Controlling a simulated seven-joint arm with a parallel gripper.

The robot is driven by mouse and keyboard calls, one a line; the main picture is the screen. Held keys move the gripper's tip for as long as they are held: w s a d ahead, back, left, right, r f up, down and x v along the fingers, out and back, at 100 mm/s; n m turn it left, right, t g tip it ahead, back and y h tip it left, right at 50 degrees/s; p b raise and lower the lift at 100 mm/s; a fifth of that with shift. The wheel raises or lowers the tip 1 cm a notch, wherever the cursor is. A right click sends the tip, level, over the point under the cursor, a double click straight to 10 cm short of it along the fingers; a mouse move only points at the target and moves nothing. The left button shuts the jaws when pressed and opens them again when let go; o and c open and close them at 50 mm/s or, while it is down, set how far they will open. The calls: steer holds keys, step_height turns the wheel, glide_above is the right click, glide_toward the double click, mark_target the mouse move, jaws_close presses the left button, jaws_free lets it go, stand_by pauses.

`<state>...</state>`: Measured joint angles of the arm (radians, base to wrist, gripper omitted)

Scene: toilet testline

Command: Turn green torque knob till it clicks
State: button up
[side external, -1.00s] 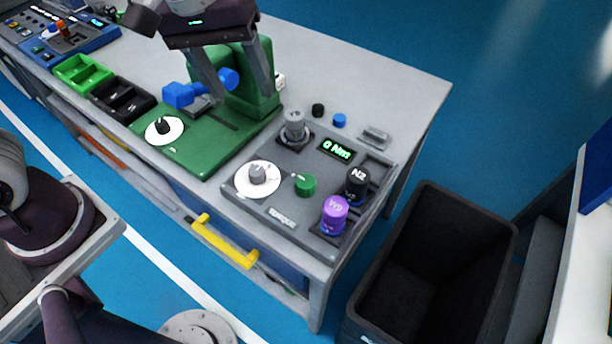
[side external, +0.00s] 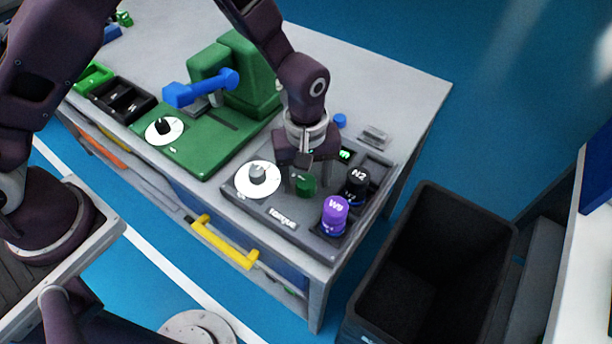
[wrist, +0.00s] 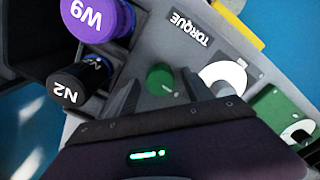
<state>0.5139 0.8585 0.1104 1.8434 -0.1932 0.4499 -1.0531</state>
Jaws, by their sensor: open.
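The green torque knob (side external: 305,184) stands on the grey torque panel (side external: 268,202), between the white dial with a grey knob (side external: 258,175) and the purple W9 cylinder (side external: 335,214). In the wrist view the green knob (wrist: 160,78) lies just beyond my fingertips, near the TORQUE label (wrist: 190,28). My gripper (side external: 298,172) points down over the panel, right behind the green knob. In the wrist view my gripper (wrist: 163,90) has its fingers apart, with the knob showing between them. I cannot tell whether the fingers are around it. My gripper hides most of the panel's display.
The black N2 cylinder (side external: 357,182) stands right of the knob, beside the W9 cylinder. The green fixture with a blue handle (side external: 236,85) is at the left. A black bin (side external: 438,262) stands on the floor at the right, past the table's edge.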

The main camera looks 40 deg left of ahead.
steer(key=shift+c, duration=0.2)
jaws_close()
steer(key=m, duration=0.6)
steer(key=shift+m, duration=0.3)
steer(key=m, duration=0.3)
steer(key=shift+m, duration=2)
